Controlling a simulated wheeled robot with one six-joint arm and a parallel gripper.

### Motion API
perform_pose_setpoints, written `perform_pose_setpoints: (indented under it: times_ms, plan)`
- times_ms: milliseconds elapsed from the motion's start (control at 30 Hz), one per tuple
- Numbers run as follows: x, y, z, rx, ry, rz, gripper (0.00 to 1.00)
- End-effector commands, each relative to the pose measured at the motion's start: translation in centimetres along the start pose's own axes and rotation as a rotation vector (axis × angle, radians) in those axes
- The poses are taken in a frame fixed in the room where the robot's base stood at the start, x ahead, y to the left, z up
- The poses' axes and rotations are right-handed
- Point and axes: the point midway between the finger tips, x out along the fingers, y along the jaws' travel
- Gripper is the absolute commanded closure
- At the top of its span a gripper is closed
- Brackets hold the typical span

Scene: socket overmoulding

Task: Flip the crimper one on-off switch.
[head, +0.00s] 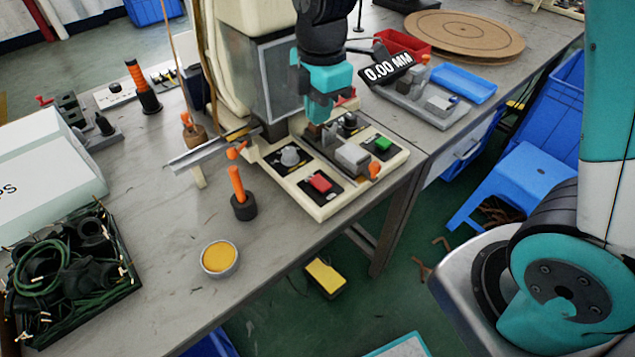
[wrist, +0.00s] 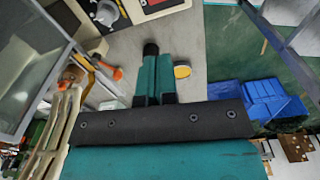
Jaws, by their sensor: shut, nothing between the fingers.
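The crimper (head: 232,40) is a cream machine with a dark clear guard, standing on the grey bench. Its cream base carries black control plates with a grey knob (head: 290,156), a red rocker or button (head: 320,182), a green button (head: 382,143) and a black knob (head: 349,119). I cannot tell which control is the on-off switch. My gripper (head: 320,118) is shut and empty, pointing down over the rear of this base. Its tips hide part of the base. In the wrist view, my gripper (wrist: 151,50) has its teal fingers together, and the grey knob (wrist: 107,12) shows at the top.
An orange-handled tool (head: 238,188) stands in front of the crimper, beside a yellow-filled dish (head: 219,258). A gauge reading 0.00 MM (head: 389,68) stands to the right near a blue tray (head: 464,83). A crate of black cables (head: 70,262) is at left. The bench front is mostly clear.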

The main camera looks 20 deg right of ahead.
Motion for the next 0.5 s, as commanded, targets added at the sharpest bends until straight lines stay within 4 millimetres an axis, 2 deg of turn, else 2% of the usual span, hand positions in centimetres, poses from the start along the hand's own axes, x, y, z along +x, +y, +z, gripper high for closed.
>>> perform_pose_setpoints:
  times_ms: [33, 133, 500]
  plan:
    - [1.4, 0.6, 0.3, -0.041, -0.011, -0.006, 1.0]
    - [2.3, 1.2, 0.7, -0.1, -0.028, -0.011, 1.0]
    - [2.5, 1.5, 0.9, -0.128, -0.034, -0.013, 1.0]
